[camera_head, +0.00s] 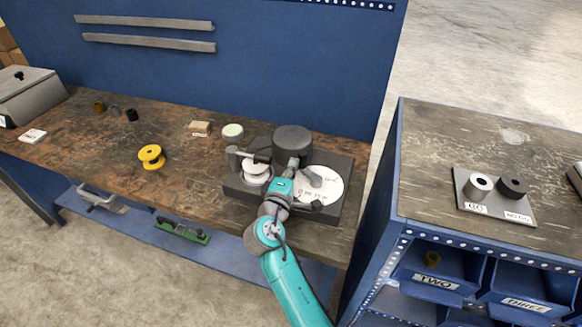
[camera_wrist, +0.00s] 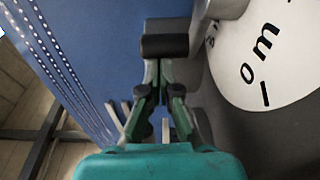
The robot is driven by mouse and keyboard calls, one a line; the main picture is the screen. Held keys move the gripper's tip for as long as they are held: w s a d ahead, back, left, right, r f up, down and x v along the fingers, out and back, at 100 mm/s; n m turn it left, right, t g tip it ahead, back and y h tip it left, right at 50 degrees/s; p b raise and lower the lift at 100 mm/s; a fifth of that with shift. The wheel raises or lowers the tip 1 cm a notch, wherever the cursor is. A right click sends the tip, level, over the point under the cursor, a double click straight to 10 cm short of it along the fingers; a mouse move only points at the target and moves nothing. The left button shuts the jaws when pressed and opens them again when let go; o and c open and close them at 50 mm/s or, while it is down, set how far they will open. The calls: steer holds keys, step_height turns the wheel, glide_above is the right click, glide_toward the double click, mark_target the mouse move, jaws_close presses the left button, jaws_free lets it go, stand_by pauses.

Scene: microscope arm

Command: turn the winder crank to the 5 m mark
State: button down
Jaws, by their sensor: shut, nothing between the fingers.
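The winder (camera_head: 335,215) is a dark base on the wooden bench. A white dial (camera_head: 325,183) with black marks lies on its right side, and a white spool (camera_head: 256,172) sits on its left. A dark round part (camera_head: 292,139) stands at its back. A dark lever-like part at the dial's lower edge (camera_head: 312,206) may be the crank; I cannot tell surely. My gripper (camera_head: 297,166) is shut and empty over the winder, left of the dial. In the wrist view my gripper (camera_wrist: 164,46) shows beside the dial (camera_wrist: 265,60), whose visible lettering includes "m". My arm hides part of the winder.
A yellow spool (camera_head: 151,156), a green-topped round tin (camera_head: 232,131) and a small wooden block (camera_head: 200,128) stand left on the bench. The blue back panel (camera_head: 300,60) rises behind.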

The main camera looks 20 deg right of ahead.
steer(key=shift+w+d, duration=0.5)
steer(key=shift+d, duration=0.25)
steer(key=shift+s+a, duration=0.1)
